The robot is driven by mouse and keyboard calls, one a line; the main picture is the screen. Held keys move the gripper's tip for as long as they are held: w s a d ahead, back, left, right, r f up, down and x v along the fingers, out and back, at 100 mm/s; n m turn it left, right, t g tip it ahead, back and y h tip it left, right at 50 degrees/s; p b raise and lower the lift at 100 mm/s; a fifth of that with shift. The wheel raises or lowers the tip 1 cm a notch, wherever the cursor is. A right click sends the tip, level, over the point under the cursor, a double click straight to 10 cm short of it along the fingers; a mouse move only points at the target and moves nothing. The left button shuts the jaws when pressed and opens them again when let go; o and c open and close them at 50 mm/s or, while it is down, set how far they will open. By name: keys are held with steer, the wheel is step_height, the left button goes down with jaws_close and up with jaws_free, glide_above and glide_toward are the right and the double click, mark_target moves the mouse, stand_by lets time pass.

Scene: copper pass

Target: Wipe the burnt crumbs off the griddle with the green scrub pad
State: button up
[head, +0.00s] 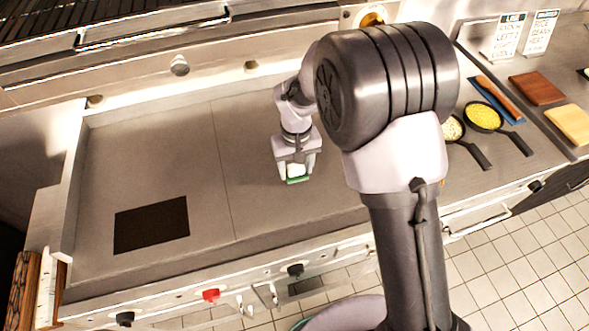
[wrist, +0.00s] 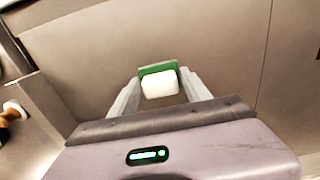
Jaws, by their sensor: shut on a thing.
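My gripper (head: 296,171) is shut on the green scrub pad (head: 298,180), right of the thin seam in the grey griddle top (head: 150,130). In the wrist view the pad (wrist: 159,68) shows a green face and a white block between my two fingers (wrist: 155,92). I cannot tell whether the pad touches the surface. A dark, nearly black rectangular patch (head: 151,225) lies on the griddle at the front left, well apart from my gripper. I cannot make out single crumbs in it.
A raised metal wall (head: 70,185) bounds the griddle's left side. Knobs, one of them red (head: 211,295), line the front panel. Two small pans (head: 484,117) and cutting boards (head: 537,88) stand at the right. The surface between my gripper and the dark patch is clear.

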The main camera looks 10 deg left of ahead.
steer(key=shift+a+r+p, duration=0.1)
steer(key=shift+r+p, duration=1.55)
steer(key=shift+r, duration=0.85)
